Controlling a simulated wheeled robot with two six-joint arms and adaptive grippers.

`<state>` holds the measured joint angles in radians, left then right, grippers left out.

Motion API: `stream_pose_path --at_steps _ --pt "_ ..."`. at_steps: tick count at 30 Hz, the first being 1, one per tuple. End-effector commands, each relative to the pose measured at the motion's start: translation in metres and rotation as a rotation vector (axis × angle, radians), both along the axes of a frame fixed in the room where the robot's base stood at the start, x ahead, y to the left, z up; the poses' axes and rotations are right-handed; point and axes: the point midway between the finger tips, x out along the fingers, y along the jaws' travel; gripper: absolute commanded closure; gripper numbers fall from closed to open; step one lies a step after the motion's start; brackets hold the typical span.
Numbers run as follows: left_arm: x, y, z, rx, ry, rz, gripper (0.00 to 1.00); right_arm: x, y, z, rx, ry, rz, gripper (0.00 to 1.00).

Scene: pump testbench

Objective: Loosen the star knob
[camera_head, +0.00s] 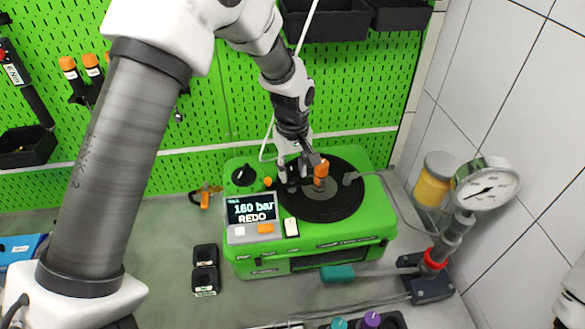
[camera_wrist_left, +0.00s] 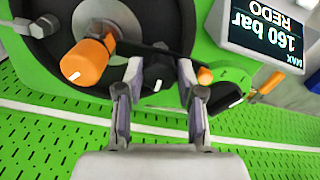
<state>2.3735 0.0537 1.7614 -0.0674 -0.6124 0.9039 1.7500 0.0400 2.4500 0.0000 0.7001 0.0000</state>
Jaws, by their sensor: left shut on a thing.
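The black star knob (camera_wrist_left: 158,70) sits on the green pump testbench (camera_head: 262,268), at the edge of its round black plate. My left gripper (camera_wrist_left: 160,76) is shut on it, with one finger on each side. In the head view the left gripper (camera_head: 294,178) reaches down onto the bench from behind the display, and its fingers mostly hide the knob there. An orange-capped part (camera_wrist_left: 88,60) stands beside the knob at the plate's middle; it also shows in the head view (camera_head: 321,168). My right gripper is not in view.
The display (camera_head: 252,210) reads "160 bar REDO". A pressure gauge (camera_head: 487,185) and a yellow-filled jar (camera_head: 433,182) stand at the right by the tiled wall. A teal-handled lever (camera_head: 338,273) lies in front of the bench. Black blocks (camera_head: 205,257) sit at its left.

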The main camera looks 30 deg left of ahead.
Motion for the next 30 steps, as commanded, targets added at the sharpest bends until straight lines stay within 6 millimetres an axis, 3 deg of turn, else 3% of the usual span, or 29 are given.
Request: stream_pose_path --at_steps 2,3,4,5,17,30 --pt "-0.003 0.0 -0.003 -0.001 0.008 0.001 0.97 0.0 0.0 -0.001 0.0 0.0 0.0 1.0" --pt "-0.003 0.0 -0.003 -0.001 0.008 0.001 0.52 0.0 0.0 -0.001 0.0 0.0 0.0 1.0" --pt "-0.002 0.0 -0.003 -0.001 0.008 0.001 0.41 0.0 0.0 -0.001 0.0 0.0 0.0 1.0" --pt "-0.002 0.0 -0.003 -0.001 0.007 0.001 0.38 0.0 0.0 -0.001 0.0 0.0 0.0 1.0" --pt "0.0 0.0 0.009 0.0 0.0 0.0 0.38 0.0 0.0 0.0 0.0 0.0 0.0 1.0" --pt "0.001 0.0 0.107 -0.001 0.001 0.0 0.38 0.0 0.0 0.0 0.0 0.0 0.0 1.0"
